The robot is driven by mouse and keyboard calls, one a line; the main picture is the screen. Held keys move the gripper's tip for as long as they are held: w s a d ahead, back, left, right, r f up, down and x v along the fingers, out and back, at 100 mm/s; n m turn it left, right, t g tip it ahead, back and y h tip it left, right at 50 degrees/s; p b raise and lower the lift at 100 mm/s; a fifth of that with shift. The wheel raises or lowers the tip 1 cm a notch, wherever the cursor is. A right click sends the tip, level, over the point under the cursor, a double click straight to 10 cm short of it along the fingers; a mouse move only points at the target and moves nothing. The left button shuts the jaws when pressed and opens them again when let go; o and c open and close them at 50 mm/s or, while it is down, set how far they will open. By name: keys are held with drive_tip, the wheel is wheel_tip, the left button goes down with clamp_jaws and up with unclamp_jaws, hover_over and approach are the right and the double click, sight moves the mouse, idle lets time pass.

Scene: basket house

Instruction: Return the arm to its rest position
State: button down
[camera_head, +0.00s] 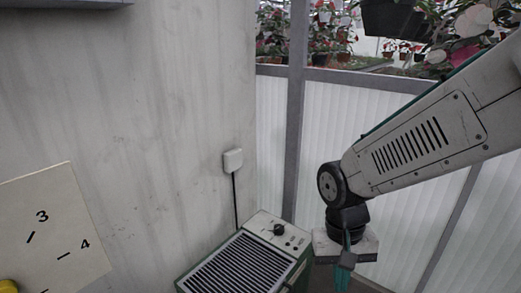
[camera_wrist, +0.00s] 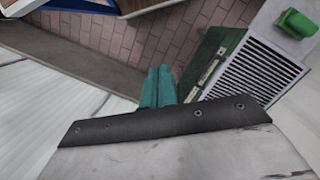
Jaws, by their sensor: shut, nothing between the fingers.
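My arm reaches in from the right edge of the head view and bends down at its dark wrist joint. My gripper (camera_head: 345,270) points downward at the lower right of the head view, with its lower end near or past the picture's bottom edge. In the wrist view its green fingers (camera_wrist: 158,86) are together, with nothing between them. Brick floor lies beyond the fingers.
A heater-like box with a slatted top and a knob (camera_head: 278,229) stands left of my gripper, by the wall. A wall socket (camera_head: 232,160) with a cable is above it. A numbered panel (camera_head: 50,235) is at the lower left. Potted flowers (camera_head: 340,35) show behind the partition.

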drive_tip(key=s+d+r+t, duration=0.3)
drive_tip(key=s+d+r, duration=0.7)
drive_tip(key=r, duration=0.3)
drive_tip(key=shift+d+y, duration=0.3)
drive_tip(key=shift+d, duration=0.15)
idle(1.1)
